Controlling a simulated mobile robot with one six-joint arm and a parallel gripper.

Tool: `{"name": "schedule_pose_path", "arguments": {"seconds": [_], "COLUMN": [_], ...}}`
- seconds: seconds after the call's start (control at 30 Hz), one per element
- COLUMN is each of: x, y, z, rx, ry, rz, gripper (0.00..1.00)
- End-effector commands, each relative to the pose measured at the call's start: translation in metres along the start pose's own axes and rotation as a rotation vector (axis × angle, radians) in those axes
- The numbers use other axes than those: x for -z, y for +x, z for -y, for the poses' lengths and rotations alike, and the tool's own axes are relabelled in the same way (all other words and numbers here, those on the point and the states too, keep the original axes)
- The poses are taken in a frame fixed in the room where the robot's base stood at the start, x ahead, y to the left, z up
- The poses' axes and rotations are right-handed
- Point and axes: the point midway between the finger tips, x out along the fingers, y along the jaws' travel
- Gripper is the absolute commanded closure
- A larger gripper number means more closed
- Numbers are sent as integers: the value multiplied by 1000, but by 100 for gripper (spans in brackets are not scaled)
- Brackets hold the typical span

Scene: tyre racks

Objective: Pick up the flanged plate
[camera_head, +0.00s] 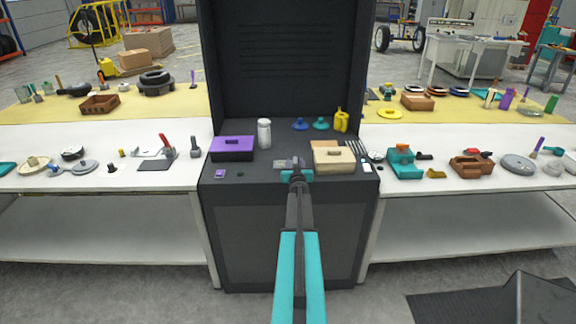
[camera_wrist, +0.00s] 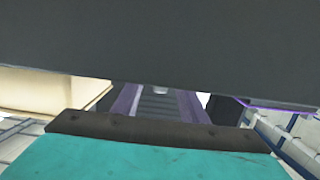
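My gripper (camera_head: 296,167) is over the dark cabinet top, between the purple box and the beige box. A small light grey piece (camera_head: 284,163) shows right at its tip, partly hidden; I cannot tell whether this is the flanged plate, or whether it is touched or held. In the wrist view a teal part (camera_wrist: 160,158) with a dark bar fills the bottom, and a broad dark slab crosses the top and hides much of the scene. A ridged grey strip with purple sides (camera_wrist: 160,105) shows between them. The fingers' opening is not clear in either view.
On the cabinet top (camera_head: 260,186) stand a purple box (camera_head: 232,150), a beige box (camera_head: 334,157), a white bottle (camera_head: 264,134) and a yellow bottle (camera_head: 341,120). A tall dark panel (camera_head: 284,60) rises behind. Cluttered white tables (camera_head: 180,180) flank both sides.

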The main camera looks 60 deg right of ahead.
Motion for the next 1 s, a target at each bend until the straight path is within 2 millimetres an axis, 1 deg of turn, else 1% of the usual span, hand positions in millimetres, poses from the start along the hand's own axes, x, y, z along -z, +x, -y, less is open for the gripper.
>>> {"name": "schedule_pose_path", "arguments": {"seconds": [0.17,0.2,0.27,0.4,0.43,0.77,0.87,1.0], "x": [0,0,0,0,0,2,4,13], "y": [0,0,0,0,0,0,-1,-2], "z": [0,0,0,0,0,0,0,0], "rx": [0,0,0,0,0,0,0,0], "ry": [0,0,0,0,0,1,2,0], "rz": [0,0,0,0,0,-2,-2,-2], "gripper": [61,64,74,98,100,100,100,100]}}
